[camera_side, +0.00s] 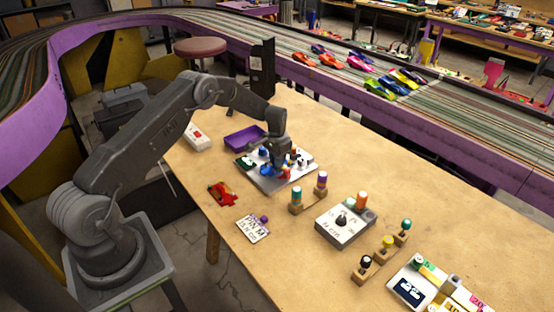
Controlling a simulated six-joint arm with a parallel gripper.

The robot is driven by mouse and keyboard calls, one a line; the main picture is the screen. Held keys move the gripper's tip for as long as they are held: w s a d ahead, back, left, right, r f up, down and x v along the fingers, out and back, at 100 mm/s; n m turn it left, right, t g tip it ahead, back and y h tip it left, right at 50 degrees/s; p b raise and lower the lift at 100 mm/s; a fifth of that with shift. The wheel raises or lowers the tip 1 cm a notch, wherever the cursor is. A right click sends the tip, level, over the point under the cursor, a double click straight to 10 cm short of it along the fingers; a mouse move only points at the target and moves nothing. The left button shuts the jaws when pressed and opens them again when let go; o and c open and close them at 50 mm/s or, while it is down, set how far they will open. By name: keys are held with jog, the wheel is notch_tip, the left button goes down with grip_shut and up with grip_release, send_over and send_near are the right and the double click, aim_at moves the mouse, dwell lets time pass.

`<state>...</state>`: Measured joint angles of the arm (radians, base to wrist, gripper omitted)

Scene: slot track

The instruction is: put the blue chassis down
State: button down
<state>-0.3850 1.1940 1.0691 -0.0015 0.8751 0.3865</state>
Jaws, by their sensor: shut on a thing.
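My gripper (281,167) points down over the grey-white board (268,185) on the wooden table. It is shut on a small blue thing, which I take to be the blue chassis (283,174), low over the board. The jaws hide part of it, and I cannot tell whether it touches the board. Another blue piece (262,152) shows just left of the gripper. Small red and white pieces stand on the board close to the right of the gripper.
A purple tray (244,137) lies behind the board. A red car piece (221,192) and a lettered card (252,229) lie in front. Wooden peg stands (309,196) and a control box (345,226) are to the right.

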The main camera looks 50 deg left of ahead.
jog(key=c, duration=1.1)
grip_release()
jog(key=shift+f, duration=0.1)
jog(key=shift+o, duration=0.2)
notch_tip(320, 180, up, 13)
jog(key=s+d+r+t, duration=0.1)
jog(key=s+d+r, duration=0.1)
jog(key=d+r, duration=0.35)
jog(key=s+d+r, duration=0.2)
jog(key=r, duration=0.6)
jog(key=s+d+r+t, duration=0.1)
jog(key=s+d+r, duration=0.4)
jog(key=s, duration=0.4)
jog(key=s+d+r+t, duration=0.2)
jog(key=s+d+r, duration=0.3)
jog(key=s, duration=0.4)
jog(key=shift+s+d+r, duration=0.15)
jog(key=shift+s+d, duration=0.15)
jog(key=shift+d, duration=0.15)
jog(key=shift+o, duration=0.2)
jog(key=s+d+f+t, duration=0.1)
jog(key=s+d+f, duration=0.1)
jog(key=s, duration=0.9)
jog(key=shift+s+d+f+t, duration=0.3)
jog(key=shift+d+f, duration=0.1)
jog(key=shift+d, duration=0.3)
jog(key=shift+o, duration=0.3)
jog(key=shift+s+f, duration=0.15)
jog(key=shift+s, duration=0.05)
